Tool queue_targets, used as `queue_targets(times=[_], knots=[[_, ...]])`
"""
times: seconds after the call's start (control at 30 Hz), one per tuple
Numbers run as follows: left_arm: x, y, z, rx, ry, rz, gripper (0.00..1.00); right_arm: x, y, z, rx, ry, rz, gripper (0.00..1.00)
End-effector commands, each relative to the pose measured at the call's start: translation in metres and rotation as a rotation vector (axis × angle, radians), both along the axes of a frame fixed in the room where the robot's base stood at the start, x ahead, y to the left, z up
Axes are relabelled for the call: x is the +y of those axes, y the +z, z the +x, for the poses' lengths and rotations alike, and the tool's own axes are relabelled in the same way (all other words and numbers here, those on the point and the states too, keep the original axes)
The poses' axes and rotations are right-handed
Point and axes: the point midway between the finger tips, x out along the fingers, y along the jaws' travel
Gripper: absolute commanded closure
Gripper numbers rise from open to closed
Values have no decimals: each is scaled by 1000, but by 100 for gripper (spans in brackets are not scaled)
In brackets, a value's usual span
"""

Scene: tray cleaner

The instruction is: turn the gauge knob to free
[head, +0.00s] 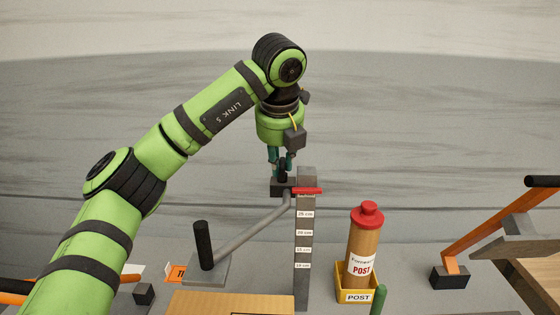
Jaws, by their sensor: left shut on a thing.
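The gauge is an upright grey post (305,241) with white centimetre labels and a red marker (307,191) near its top. A dark block sits at the post's upper left, and a small black knob (283,173) stands on it. My left gripper (282,167) points down over this block, its fingers shut on the knob. The fingers partly hide the knob, and I cannot read its setting. My right gripper is not in view.
A grey crank arm with a black handle (203,245) stands left of the post. A brown tube with a red cap (369,216) stands in a yellow POST holder (357,290) at right. An orange bar (500,223) slants at far right. A cardboard-coloured box (232,303) lies in front.

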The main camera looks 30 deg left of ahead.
Motion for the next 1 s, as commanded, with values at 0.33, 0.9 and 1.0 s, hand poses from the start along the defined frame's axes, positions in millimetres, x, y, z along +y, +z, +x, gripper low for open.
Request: queue_targets(times=[0.33, 0.9, 1.0], knots=[[1, 1, 0, -5, 2, -1, 56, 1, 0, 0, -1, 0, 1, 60], [1, 1, 0, -2, -58, -1, 56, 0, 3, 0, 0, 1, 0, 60], [2, 2, 0, -1, -152, -2, 56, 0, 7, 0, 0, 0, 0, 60]])
